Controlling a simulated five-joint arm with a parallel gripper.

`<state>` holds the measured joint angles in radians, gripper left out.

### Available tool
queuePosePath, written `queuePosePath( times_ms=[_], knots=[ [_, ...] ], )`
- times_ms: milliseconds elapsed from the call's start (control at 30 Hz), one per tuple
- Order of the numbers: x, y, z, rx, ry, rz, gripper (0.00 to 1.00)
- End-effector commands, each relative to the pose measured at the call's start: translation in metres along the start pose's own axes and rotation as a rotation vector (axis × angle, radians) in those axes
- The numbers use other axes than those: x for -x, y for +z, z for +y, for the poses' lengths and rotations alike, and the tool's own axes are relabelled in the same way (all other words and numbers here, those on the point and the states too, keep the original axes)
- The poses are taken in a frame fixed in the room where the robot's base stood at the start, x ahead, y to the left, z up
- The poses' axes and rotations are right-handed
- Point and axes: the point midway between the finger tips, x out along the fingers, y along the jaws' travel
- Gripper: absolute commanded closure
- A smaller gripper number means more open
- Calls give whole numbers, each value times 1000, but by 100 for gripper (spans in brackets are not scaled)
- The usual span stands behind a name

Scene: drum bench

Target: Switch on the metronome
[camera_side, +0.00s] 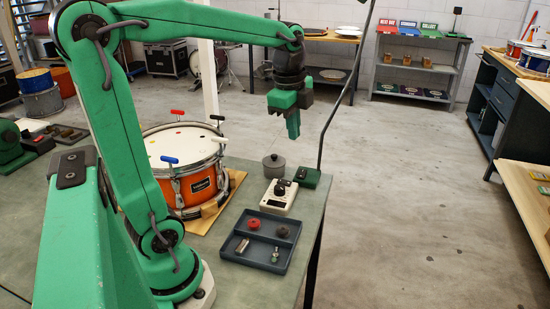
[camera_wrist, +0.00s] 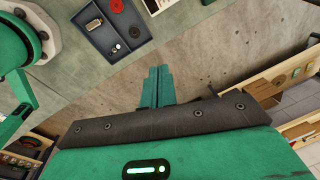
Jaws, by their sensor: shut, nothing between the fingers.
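A small white box with a black dial (camera_side: 279,196), which looks like the metronome, stands on the bench near its right edge. Its setting is too small to read. In the wrist view only part of the white box (camera_wrist: 154,5) shows at the top edge. My gripper (camera_side: 293,131) is shut and empty, pointing down, high above and behind the box in the side view. The closed fingers also show in the wrist view (camera_wrist: 158,75), over the floor beyond the bench edge.
A dark tray (camera_side: 241,251) with several small parts lies in front of the box. A green box (camera_side: 308,177) and a grey lidded pot (camera_side: 273,166) stand just behind it. An orange drum (camera_side: 190,190) stands to the left. Floor is open to the right.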

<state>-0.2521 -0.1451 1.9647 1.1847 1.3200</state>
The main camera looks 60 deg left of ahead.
Motion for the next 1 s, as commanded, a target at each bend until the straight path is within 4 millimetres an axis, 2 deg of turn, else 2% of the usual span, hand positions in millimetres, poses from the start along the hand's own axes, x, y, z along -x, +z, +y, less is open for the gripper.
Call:
queuePosePath(
  times_ms=[467,1000],
  knots=[
    [-23,27,-56,-413,141,-6,100],
    [-65,70,-108,-878,292,93,100]
  ],
)
